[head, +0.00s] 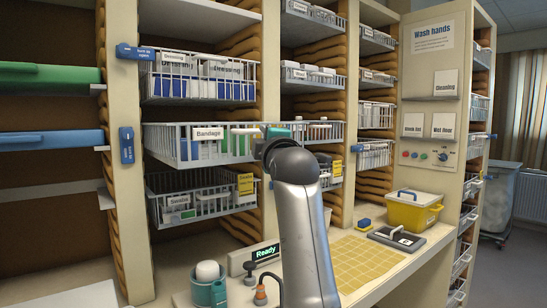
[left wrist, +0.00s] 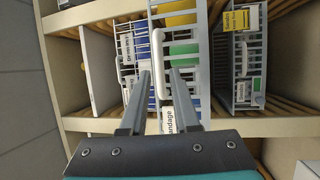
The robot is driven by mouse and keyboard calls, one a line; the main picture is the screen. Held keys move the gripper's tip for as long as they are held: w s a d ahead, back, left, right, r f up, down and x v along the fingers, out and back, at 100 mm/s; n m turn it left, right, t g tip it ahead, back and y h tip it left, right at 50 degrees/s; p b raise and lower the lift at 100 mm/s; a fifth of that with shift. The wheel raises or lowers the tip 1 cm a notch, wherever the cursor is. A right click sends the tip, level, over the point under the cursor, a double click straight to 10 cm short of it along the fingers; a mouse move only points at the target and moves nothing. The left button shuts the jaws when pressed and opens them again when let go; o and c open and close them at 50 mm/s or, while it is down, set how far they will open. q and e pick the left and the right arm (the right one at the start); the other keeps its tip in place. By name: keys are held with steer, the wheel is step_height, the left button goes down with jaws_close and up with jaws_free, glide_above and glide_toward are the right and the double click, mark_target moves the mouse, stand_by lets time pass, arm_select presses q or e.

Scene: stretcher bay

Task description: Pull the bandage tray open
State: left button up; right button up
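The bandage tray (head: 184,157) is a white wire basket with a "Bandage" label, in the middle row of the shelf unit. In the head view it appears to stand out farther than the trays above and below it. My left gripper (head: 262,146) is at its front, partly hidden by my own arm. In the left wrist view the two fingers (left wrist: 159,72) are apart, one on each side of a pale upright bar (left wrist: 158,60), apparently the tray's handle, with small gaps showing. The label (left wrist: 167,121) shows between the fingers. My right gripper is not in view.
A dressing tray (head: 205,90) is above and another wire tray (head: 210,205) below. Shelf posts stand on both sides. The counter holds a teal cup (head: 208,292), a yellow mat (head: 350,265) and a yellow box (head: 413,214). A "Ready" display (head: 262,254) stands below the trays.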

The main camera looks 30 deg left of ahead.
arm_select(q)
steer(key=b+v, duration=0.3)
steer(key=v, duration=0.6)
stand_by(0.4)
